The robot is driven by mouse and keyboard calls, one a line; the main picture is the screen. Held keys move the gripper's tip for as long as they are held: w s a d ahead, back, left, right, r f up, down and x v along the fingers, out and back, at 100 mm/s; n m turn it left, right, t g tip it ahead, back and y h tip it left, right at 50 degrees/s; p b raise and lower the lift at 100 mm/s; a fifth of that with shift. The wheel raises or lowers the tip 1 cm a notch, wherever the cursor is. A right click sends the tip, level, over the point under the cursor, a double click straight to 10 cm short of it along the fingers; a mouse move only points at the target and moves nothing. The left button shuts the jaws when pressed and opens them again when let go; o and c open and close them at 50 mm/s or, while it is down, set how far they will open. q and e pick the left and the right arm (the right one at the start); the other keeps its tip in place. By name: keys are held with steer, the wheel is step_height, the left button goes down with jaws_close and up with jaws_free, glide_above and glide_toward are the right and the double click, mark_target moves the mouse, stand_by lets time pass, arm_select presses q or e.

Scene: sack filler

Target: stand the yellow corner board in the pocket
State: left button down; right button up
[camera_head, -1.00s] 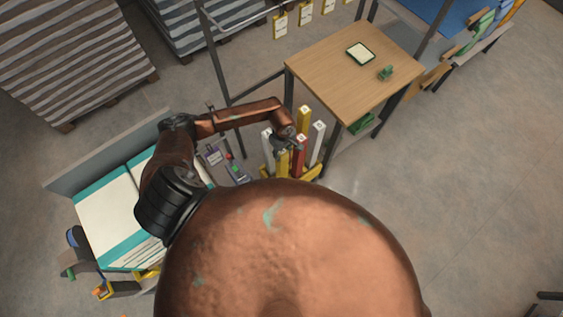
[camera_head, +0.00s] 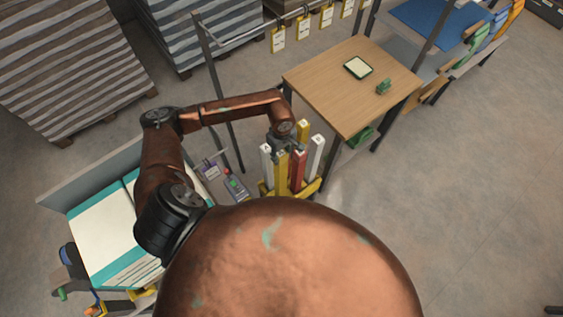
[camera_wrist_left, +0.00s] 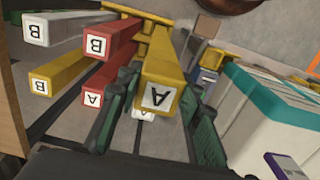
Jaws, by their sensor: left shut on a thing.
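My left gripper (camera_wrist_left: 160,108) is shut on a yellow corner board (camera_wrist_left: 163,70) with a label "A" on its end. The green fingers lie on either side of it. In the head view my left gripper (camera_head: 286,141) is above the board group, and the held yellow board (camera_head: 281,168) shows below it. Another yellow board (camera_wrist_left: 60,76), labelled "B", stands apart from it. The boards rise from a yellow stand (camera_head: 309,188). The held board's lower end and the pocket are hidden, so I cannot tell whether it is seated. My right gripper is not in view.
Red boards (camera_wrist_left: 112,42) and white boards (camera_wrist_left: 62,28) crowd close beside the held one. A wooden table (camera_head: 330,85) stands behind on the right. A teal-and-white stack (camera_head: 105,235) is at the left. Open floor (camera_head: 470,200) lies to the right.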

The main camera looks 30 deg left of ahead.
arm_select(q)
step_height(320, 180, up, 6)
steer(key=shift+r+b, duration=0.1)
steer(key=shift+b, duration=0.4)
steer(key=shift+r, duration=0.2)
steer(key=shift+r+p, duration=0.15)
steer(key=shift+p, duration=0.3)
steer(key=shift+d+f+p, duration=0.1)
steer(key=shift+f+p, duration=0.1)
steer(key=shift+p, duration=0.45)
steer(key=shift+s+d, duration=0.15)
steer(key=shift+d, duration=0.3)
steer(key=s+d+p, duration=0.1)
steer(key=s+d, duration=0.2)
steer(key=d, duration=0.5)
steer(key=s+d+p, duration=0.1)
steer(key=s+d, duration=0.2)
steer(key=d, duration=0.5)
steer(key=shift+s+f+p, duration=0.15)
steer(key=shift+s+p, duration=0.15)
steer(key=shift+s, duration=0.05)
